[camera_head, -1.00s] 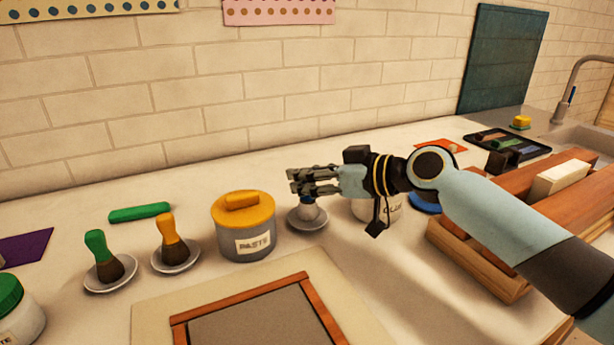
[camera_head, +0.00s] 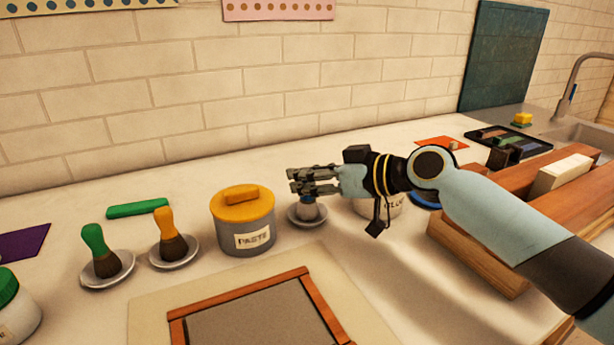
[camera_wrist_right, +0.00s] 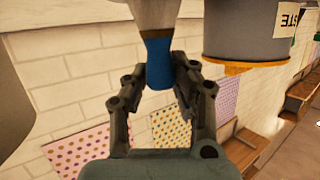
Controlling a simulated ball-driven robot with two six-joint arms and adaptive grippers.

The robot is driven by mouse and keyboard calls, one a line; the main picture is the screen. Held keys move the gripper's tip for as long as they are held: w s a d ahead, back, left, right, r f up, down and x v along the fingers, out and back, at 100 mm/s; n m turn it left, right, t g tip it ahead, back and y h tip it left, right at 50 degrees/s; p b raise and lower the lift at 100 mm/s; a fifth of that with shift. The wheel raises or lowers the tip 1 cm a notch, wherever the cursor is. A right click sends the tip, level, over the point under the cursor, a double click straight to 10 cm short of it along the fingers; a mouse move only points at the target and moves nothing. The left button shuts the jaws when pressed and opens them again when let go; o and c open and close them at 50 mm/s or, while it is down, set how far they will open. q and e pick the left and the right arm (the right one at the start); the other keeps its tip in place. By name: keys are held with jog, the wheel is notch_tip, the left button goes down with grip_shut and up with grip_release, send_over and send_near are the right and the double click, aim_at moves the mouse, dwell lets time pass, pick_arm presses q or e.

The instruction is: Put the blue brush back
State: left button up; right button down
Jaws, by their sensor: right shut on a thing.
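My right gripper (camera_head: 313,180) is shut on the blue brush, whose lower part (camera_head: 307,211) shows just below the fingers in the head view. In the right wrist view the brush's blue handle (camera_wrist_right: 158,62) stands between the two fingers (camera_wrist_right: 150,88), with pale grey bristles beyond it. A small grey saucer (camera_head: 307,221) lies directly under the brush. I cannot tell whether the bristles touch the saucer. The fingers hide the top of the handle in the head view. My left gripper is not in view.
A paste jar (camera_head: 243,222) with a yellow lid stands close left of the saucer. Orange (camera_head: 169,236) and green (camera_head: 98,251) brushes stand on saucers farther left. A glue jar (camera_head: 382,208) is partly behind my arm. A framed screen (camera_head: 258,315) lies in front; a wooden rack (camera_head: 470,252) stands right.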

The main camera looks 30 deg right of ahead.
jog(key=c, duration=0.5)
grip_release()
jog(key=shift+c, duration=0.2)
jog(key=shift+r, duration=0.1)
dwell(0.4)
jog(key=shift+r+p, duration=3.4)
jog(key=shift+r, duration=1)
